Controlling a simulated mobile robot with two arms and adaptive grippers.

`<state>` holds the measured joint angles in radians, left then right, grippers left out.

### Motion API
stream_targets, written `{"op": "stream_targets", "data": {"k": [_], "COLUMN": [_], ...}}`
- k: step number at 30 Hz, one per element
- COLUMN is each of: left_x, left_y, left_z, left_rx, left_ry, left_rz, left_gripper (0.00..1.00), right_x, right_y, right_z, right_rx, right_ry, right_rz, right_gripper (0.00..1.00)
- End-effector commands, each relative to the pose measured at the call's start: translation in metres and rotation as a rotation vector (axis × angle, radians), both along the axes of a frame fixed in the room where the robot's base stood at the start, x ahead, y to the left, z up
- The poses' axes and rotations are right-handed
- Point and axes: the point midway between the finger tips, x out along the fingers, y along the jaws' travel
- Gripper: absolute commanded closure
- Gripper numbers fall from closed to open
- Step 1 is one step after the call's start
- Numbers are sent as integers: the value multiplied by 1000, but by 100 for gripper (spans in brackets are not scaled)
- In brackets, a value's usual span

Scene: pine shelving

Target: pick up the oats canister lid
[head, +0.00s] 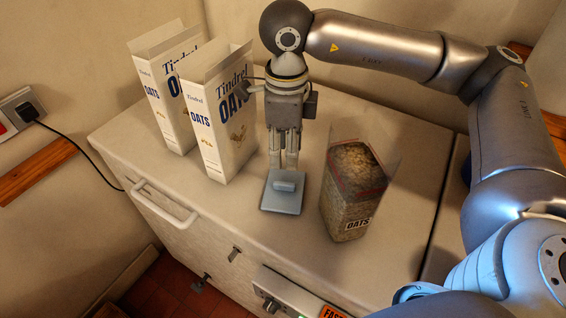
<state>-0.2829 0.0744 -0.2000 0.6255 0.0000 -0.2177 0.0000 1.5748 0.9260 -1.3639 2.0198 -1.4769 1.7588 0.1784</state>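The oats canister lid (271,203) is a flat blue-grey square with a raised grip on top. It lies on the pale worktop, left of the clear oats canister (355,190), which is full of oats and labelled OATS. My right gripper (283,166) points down at the lid's far edge in the picture. Its two fingers are a little apart, with nothing seen between them. The lid's raised grip shows clear of the fingertips. Whether the fingertips touch the lid I cannot tell. My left gripper is not in view.
Two open Tindrel oats cartons, one nearer (222,130) and one farther (165,85), stand left of my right gripper. The worktop (290,255) is clear in front of the lid. A white handle (163,207) runs along its left front edge. A plug and cable are on the left wall.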

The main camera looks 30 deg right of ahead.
Motion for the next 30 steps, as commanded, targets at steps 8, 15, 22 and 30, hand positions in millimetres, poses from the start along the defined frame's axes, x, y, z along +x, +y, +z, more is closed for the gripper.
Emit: {"op": "stream_targets", "data": {"k": [8,15,22,30], "left_x": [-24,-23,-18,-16], "left_y": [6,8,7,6], "left_z": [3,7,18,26], "left_rx": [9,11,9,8], "left_ry": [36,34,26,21], "left_rz": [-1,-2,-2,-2], "left_gripper": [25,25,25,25], "right_x": [-1,0,1,2], "right_y": [0,0,0,1], "right_z": [-24,-54,-73,-106], "right_rx": [-2,0,-1,0], "right_ry": [6,2,3,3], "right_rz": [0,-1,0,0], "right_gripper": [63,63,63,63]}}
